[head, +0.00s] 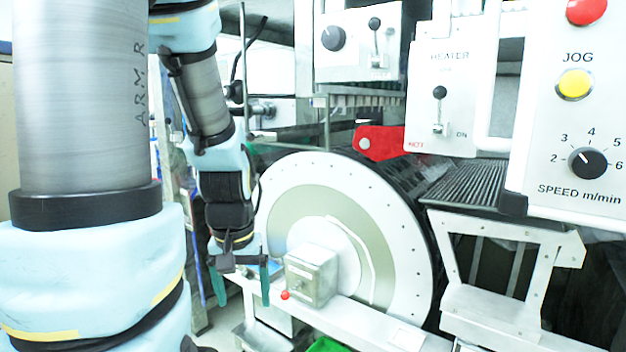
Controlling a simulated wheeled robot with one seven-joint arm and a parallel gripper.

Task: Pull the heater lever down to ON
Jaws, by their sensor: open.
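The heater panel (424,71) is a white plate marked HEATER, right of centre in the head view. Its lever (439,94) has a black knob on a short metal stem and points up. The knob is near the small upper label, which is too blurred to read surely. The ON mark (461,133) is lower right, beside the lever's base. My gripper (241,284) hangs at lower left with its two teal fingers apart and nothing between them. It is well to the left of the lever and below it, not touching it.
A large white drum disc (400,240) stands between my gripper and the panel, with a grey box (312,274) before it. A red bracket (380,143) sits left below the panel. A control box (540,150) and a white handle (484,100) are close on its right.

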